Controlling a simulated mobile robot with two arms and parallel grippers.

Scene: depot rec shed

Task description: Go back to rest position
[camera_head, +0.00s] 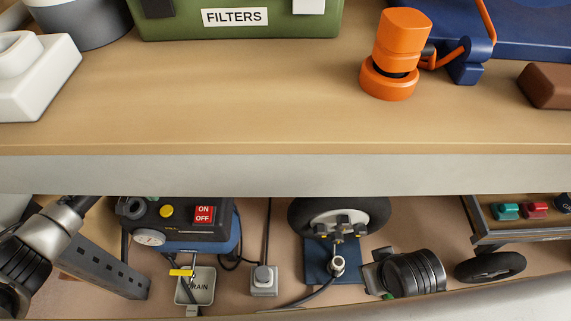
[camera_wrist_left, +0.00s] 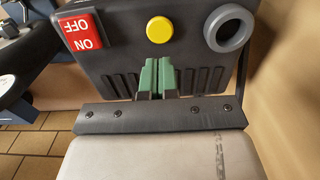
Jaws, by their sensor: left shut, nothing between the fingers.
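In the left wrist view my left gripper (camera_wrist_left: 155,78) has its two green fingers shut together, with nothing between them. They are in front of the vent slots of a black machine (camera_wrist_left: 110,25), which appears upside down. Whether they touch it is not clear. In the head view my left arm (camera_head: 50,235) comes in from the left and passes under the bench edge, which hides its gripper. The machine also shows in the head view (camera_head: 165,232), below the bench edge.
The bench top (camera_head: 230,90) overhangs the lower area. On it stand a green FILTERS case (camera_head: 175,25) and an orange object (camera_head: 400,45).

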